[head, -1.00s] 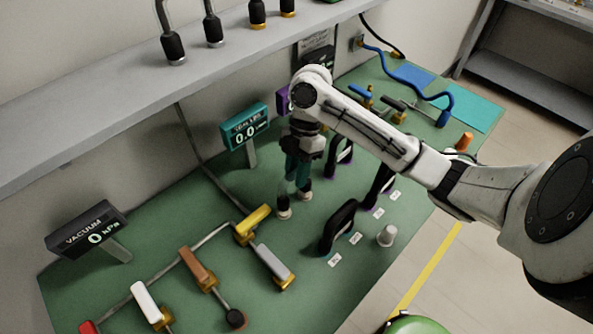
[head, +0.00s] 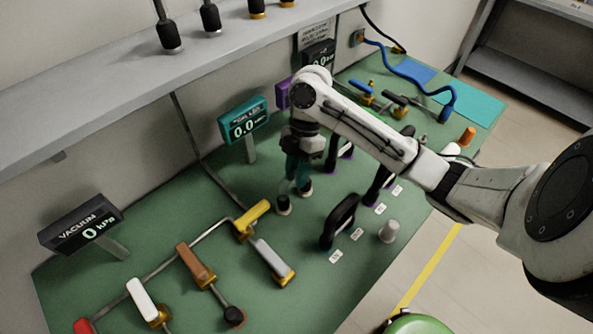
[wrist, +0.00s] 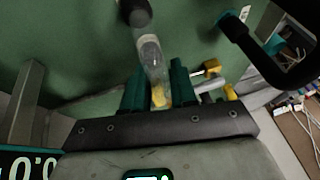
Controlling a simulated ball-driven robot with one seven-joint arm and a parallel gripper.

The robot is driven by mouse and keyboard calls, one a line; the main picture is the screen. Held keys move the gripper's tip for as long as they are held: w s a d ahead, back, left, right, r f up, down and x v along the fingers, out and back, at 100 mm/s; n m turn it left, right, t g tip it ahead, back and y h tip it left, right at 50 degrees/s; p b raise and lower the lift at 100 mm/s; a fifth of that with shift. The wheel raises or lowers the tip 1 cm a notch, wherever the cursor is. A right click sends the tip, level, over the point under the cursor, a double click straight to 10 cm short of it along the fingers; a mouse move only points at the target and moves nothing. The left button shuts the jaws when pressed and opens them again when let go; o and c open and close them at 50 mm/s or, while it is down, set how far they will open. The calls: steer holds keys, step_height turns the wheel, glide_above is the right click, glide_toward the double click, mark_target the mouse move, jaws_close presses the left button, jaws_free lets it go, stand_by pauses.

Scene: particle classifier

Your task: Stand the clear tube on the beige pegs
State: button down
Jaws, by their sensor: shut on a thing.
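My gripper (head: 296,178) points down over the green bench, left of the black handles. In the wrist view its teal fingers (wrist: 158,72) are shut on the clear tube (wrist: 153,55), which lies between them. The tube reaches out past the fingertips to a dark round end (wrist: 135,13). Yellow shows through the tube near the finger bases. In the head view the tube is too small and too covered by the fingers to make out clearly. I cannot pick out the beige pegs with certainty in either view.
A black handle (head: 340,222) and a pale grey cone (head: 389,232) stand right of my gripper. A teal gauge (head: 243,126) stands behind it at left. Yellow (head: 253,220) and grey (head: 272,262) levers lie in front. A grey shelf (head: 110,100) hangs above the back.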

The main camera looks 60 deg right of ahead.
steer(key=c, duration=0.8)
jaws_free()
steer(key=v, duration=0.7)
steer(key=shift+r, duration=0.25)
